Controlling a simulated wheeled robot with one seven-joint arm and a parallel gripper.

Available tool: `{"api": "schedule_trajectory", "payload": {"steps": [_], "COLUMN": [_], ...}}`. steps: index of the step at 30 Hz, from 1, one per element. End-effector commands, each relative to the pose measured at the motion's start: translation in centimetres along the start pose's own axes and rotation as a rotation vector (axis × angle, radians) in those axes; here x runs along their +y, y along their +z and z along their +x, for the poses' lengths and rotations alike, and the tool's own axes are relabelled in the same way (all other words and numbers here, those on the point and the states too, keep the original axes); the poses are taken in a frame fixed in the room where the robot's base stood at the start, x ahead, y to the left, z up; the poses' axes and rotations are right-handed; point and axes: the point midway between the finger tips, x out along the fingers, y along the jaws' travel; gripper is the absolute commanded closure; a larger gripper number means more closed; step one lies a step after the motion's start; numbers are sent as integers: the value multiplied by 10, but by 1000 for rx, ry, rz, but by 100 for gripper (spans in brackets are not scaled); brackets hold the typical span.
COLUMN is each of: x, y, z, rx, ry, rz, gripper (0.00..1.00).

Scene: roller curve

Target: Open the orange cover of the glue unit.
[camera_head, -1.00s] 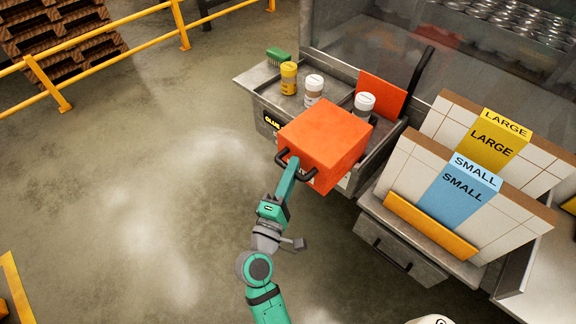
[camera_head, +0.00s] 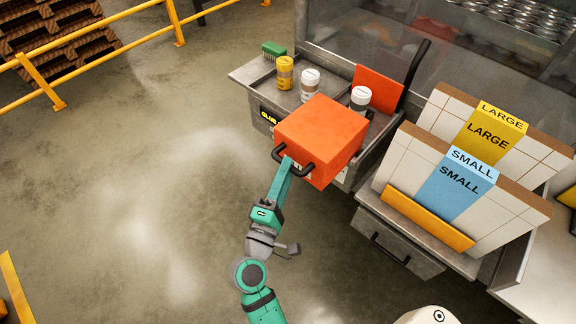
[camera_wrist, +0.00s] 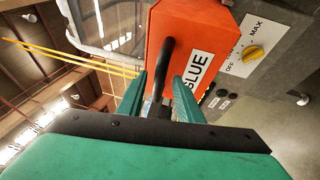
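The orange cover (camera_head: 318,132) of the glue unit (camera_head: 251,84) is a box shape at the unit's front. It looks closed. A black handle (camera_head: 308,170) is on its near face, and the handle also shows in the wrist view (camera_wrist: 166,58). My gripper (camera_head: 287,162) is at the handle. In the wrist view its two green fingers (camera_wrist: 161,85) stand apart, one on each side of the handle, with gaps visible. The orange face (camera_wrist: 190,30) with its GLUE label is just beyond the fingers. In the head view the fingertips are hard to make out.
A yellow bottle (camera_head: 285,73), two white-capped jars (camera_head: 310,80) (camera_head: 360,98) and a green brush (camera_head: 274,49) are on the unit's top. Cardboard stacks labelled SMALL (camera_head: 459,180) and LARGE (camera_head: 487,135) stand to the right.

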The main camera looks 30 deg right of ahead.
Motion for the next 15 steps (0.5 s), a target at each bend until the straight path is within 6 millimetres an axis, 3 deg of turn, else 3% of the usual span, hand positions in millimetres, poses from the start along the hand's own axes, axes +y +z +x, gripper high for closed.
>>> {"api": "schedule_trajectory", "payload": {"steps": [9,15], "x": [0,0], "y": [0,0], "z": [-59,-80], "rx": [3,2], "ry": [-1,-1], "rz": [0,0], "gripper": [68,68]}}
